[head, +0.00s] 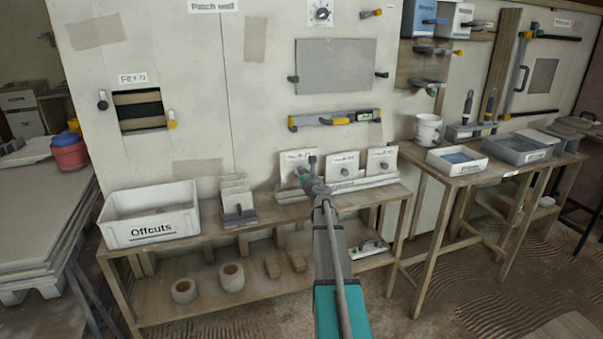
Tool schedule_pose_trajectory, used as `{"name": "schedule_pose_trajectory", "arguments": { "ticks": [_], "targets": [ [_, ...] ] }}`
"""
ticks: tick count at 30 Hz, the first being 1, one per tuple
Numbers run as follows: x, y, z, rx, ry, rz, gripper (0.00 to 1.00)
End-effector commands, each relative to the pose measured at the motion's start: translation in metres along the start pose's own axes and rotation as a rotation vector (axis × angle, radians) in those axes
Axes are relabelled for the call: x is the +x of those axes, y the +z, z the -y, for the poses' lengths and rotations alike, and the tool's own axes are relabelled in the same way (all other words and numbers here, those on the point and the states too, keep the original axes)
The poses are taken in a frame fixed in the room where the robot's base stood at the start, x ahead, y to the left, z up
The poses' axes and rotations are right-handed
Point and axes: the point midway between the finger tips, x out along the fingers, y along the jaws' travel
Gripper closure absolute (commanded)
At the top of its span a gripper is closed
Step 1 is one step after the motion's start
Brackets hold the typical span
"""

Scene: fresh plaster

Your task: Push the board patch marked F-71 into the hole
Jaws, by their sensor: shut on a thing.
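Three pale board patches stand in a rack (372,183) on the low bench: a left one (290,158), a middle one (344,158) and a right one (382,154). Their small markings cannot be read from here. My gripper (307,170) is shut on the left patch, around its front, and my arm hides its lower right part. The patch still looks upright at the rack. The hole (140,110) is a dark rectangular opening in the wall at the upper left, with wooden strips inside and a label (133,78) above that seems to read "Fit F-71".
A white "Offcuts" bin (150,228) and a stand of thin boards (235,200) sit on the bench left of the rack. A level (335,119) hangs above the patches. A side table (470,178) with trays stands at right.

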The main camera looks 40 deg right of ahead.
Motion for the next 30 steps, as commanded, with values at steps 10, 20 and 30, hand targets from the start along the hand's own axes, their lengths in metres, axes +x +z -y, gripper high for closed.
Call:
{"name": "schedule_pose_trajectory", "arguments": {
  "ticks": [10, 20, 30],
  "targets": [
    [-0.027, 0.000, -0.001, 0.000, 0.000, 0.000, 0.97],
    [-0.048, 0.000, -0.001, 0.000, 0.000, 0.000, 0.97],
    [-0.051, 0.000, 0.000, 0.000, 0.000, 0.000, 0.97]
  ]
}}
